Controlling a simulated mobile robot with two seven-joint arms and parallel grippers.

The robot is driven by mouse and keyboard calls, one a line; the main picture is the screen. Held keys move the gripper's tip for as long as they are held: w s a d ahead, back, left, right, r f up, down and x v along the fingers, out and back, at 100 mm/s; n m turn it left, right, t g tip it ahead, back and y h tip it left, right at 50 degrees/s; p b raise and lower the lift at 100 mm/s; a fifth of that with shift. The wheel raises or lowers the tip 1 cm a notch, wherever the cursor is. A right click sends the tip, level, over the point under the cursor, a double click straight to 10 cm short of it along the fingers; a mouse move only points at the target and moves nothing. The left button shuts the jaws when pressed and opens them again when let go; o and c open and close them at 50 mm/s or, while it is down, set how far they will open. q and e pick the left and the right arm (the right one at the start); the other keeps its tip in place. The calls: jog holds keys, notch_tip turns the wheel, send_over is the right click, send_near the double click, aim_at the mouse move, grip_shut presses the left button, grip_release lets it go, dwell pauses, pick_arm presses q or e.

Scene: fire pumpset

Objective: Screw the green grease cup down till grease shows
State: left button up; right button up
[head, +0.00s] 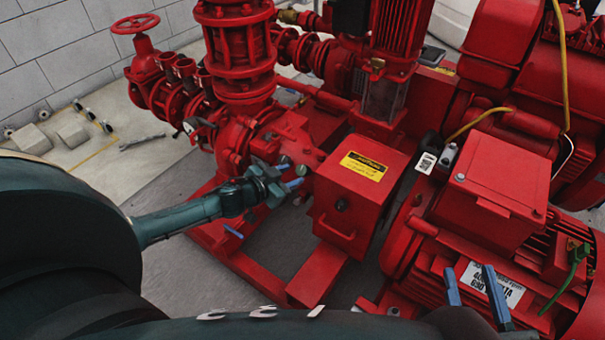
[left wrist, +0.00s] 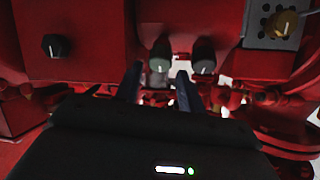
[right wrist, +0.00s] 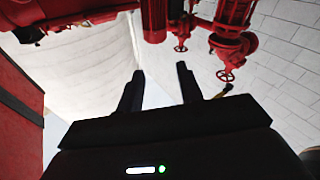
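Two small capped cups, each with a pale mark, show side by side on the red pump in the left wrist view: a lighter grey-green one (left wrist: 160,57) and a darker greenish one (left wrist: 204,56). In the dim light I cannot tell for sure which is the green grease cup. They show small near my left gripper (head: 289,178) in the head view. The left gripper (left wrist: 158,82) is open, with the lighter cup between its fingertip lines; contact cannot be told. No grease is discernible. My right gripper (head: 475,284) is open and empty over the red motor.
A red guard box (head: 361,185) with a yellow label and a black knob (left wrist: 55,46) stands beside the cups. A brass-coloured knob (left wrist: 285,24) is at upper right in the left wrist view. Red pipes and a handwheel (head: 135,23) stand behind. Floor at left is mostly open.

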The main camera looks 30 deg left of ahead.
aim_at(300, 171)
pick_arm(q)
jog(key=b+x, duration=0.1)
jog(key=x, duration=0.4)
jog(key=shift+w+d+f+b, duration=0.1)
jog(key=shift+w+f+b, duration=0.05)
jog(key=shift+w+b, duration=0.25)
pick_arm(e)
jog(key=shift+w+a+f, duration=0.15)
pick_arm(q)
jog(key=c, duration=0.7)
pick_arm(e)
jog(key=shift+r, duration=0.2)
